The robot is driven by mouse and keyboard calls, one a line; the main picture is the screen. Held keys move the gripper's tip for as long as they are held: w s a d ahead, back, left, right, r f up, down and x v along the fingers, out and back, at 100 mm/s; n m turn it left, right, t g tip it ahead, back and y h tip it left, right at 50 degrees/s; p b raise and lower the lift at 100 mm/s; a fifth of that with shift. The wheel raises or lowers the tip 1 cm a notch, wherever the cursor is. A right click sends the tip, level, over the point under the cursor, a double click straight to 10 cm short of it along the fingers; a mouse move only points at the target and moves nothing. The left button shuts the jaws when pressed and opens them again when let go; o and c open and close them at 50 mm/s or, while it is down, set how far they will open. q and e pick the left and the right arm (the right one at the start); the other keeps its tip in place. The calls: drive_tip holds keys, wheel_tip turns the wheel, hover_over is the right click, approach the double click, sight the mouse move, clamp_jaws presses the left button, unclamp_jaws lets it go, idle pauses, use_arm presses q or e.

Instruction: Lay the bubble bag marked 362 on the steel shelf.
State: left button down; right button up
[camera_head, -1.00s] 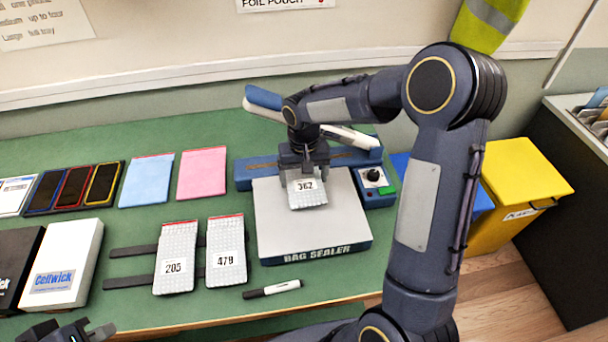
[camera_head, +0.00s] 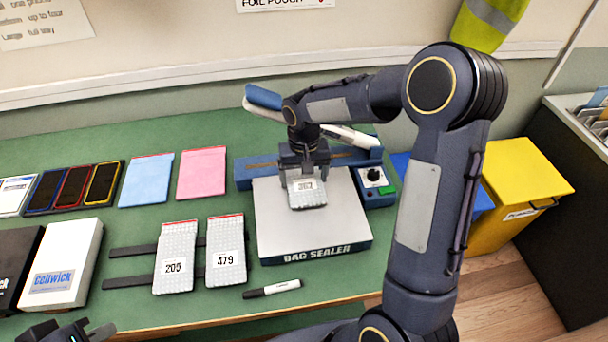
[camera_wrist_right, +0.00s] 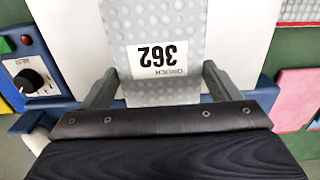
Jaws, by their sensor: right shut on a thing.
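The bubble bag marked 362 (camera_head: 307,198) is a grey, bubbled bag with a white label. It is over the pale steel shelf (camera_head: 340,228) at the front of the bag sealer; I cannot tell if it touches the shelf. My right gripper (camera_head: 305,178) is shut on the bag's far end from above. In the right wrist view the bag (camera_wrist_right: 190,85) is between the fingers of my right gripper (camera_wrist_right: 158,88), its label upside down. My left gripper (camera_head: 80,331) is at the bottom left edge, partly cut off, away from the bag.
Bubble bags 205 (camera_head: 174,278) and 479 (camera_head: 226,263) lie on dark strips left of the sealer. A marker (camera_head: 272,289) lies in front. Blue (camera_head: 147,181) and pink (camera_head: 202,172) pouches, phones (camera_head: 74,187) and a white box (camera_head: 62,263) are further left. A yellow bin (camera_head: 522,180) stands right.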

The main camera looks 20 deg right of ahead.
drive_tip(key=shift+f+b, duration=0.45)
drive_tip(key=shift+f, duration=0.1)
idle(0.4)
drive_tip(key=o, duration=1)
